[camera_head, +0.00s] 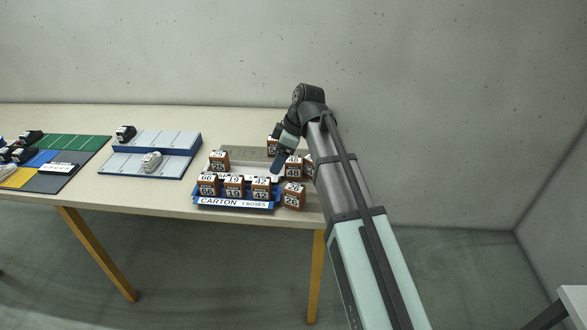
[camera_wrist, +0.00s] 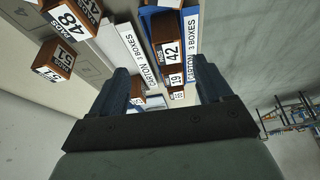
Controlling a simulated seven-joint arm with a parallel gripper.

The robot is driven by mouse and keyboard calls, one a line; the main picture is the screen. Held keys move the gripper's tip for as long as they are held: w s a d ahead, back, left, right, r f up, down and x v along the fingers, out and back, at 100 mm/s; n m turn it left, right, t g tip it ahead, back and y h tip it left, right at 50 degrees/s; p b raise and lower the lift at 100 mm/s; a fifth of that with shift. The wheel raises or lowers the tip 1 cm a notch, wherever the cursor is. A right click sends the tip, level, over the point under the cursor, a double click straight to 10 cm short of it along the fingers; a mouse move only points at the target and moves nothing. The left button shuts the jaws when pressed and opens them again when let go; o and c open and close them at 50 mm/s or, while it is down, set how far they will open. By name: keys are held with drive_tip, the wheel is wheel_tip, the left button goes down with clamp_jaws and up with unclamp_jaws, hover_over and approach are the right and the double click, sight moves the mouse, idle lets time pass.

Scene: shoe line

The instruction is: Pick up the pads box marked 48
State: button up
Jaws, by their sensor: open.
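The pads box marked 48 (camera_wrist: 72,20) is a brown box with a white label, at the top left of the wrist view, cut by the top edge. It lies outside my gripper's fingers, to the left of them. My gripper (camera_wrist: 162,75) is open, its two dark blue fingers apart. A box marked 42 (camera_wrist: 170,52) shows in the gap between them; I see no contact with it. In the head view my gripper (camera_head: 279,160) hangs over the right part of the table, among the boxes.
A box marked 51 (camera_wrist: 55,58) stands right beside 48. A blue carton tray (camera_head: 235,204) holds boxes 66, 19 and 42 at the front edge. Box 25 (camera_head: 219,161) and another box (camera_head: 294,197) stand around it. Shoe racks (camera_head: 150,155) and coloured mats (camera_head: 62,160) lie left.

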drive_tip(key=w+d+m, duration=0.1)
drive_tip(key=w+d, duration=0.5)
drive_tip(key=n, duration=0.2)
approach(296, 159)
drive_tip(key=x, duration=0.6)
drive_tip(key=shift+a+f, duration=0.25)
drive_tip(key=shift+a, duration=0.1)
drive_tip(key=shift+d+x, duration=0.1)
drive_tip(key=shift+x, duration=1.25)
drive_tip(key=shift+d+x, duration=0.15)
drive_tip(key=shift+x, duration=1.2)
drive_tip(key=shift+f, duration=0.1)
drive_tip(key=shift+c, duration=0.4)
drive_tip(key=c, duration=1)
